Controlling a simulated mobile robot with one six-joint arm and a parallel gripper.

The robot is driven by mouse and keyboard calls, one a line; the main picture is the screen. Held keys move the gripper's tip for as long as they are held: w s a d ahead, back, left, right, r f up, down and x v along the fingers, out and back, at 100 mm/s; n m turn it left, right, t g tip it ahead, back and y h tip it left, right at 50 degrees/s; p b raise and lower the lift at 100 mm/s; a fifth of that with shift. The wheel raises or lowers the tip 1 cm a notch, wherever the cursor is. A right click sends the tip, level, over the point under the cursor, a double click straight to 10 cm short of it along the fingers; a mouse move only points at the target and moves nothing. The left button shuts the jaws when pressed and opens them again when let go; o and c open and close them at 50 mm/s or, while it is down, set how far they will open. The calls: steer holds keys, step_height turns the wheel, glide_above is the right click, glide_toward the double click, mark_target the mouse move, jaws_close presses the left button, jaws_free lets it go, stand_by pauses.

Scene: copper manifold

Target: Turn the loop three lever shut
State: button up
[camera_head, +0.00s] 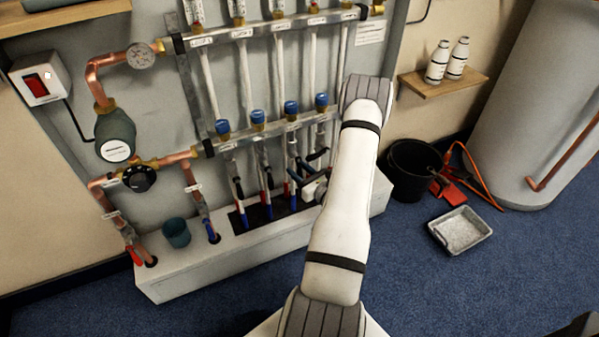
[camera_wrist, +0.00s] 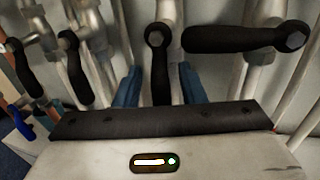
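My gripper (camera_wrist: 161,88) is open, with one blue finger on each side of a black lever (camera_wrist: 159,72) in the wrist view. This lever hangs down along its pipe, with a gap to both fingers. It is third from the left among the levers seen there, matching loop three if counted from the left; no label is readable there. In the head view my gripper (camera_head: 302,174) is at the lower manifold's valves, with my arm partly covering that area.
A neighbouring black lever (camera_wrist: 232,39) lies crosswise just right of the fingers. Two more levers (camera_wrist: 76,68) (camera_wrist: 24,68) hang down to the left. A white ledge (camera_head: 200,262) runs below the pipes. A black bucket (camera_head: 410,170) and grey tray (camera_head: 460,231) stand on the floor right.

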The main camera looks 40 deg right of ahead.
steer(key=shift+c, duration=0.5)
jaws_close()
